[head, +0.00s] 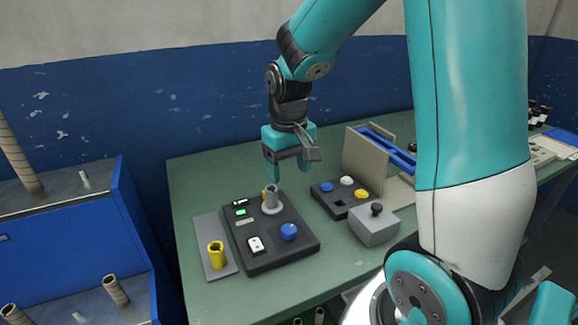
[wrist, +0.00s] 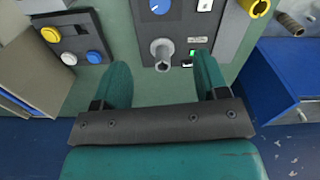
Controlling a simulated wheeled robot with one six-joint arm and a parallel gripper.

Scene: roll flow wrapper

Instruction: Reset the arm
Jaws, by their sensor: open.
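My teal gripper (head: 288,170) is open and empty, hanging with its fingers down above the green table. It is above the black panel (head: 285,262), over the end with the grey post (head: 271,202). In the wrist view the gripper (wrist: 163,72) has its two fingers spread wide, with nothing between them. The grey post (wrist: 161,50) shows just beyond the gap between the fingers, apart from both. My arm is bent, reaching up and over from the right of the head view.
The panel carries a blue knob (head: 288,232) and a white switch (head: 256,245). A yellow cup (head: 216,254) stands on a grey plate at left. A button box (head: 345,195) and a grey lever box (head: 375,226) stand to the right. A blue cabinet (head: 60,225) is at far left.

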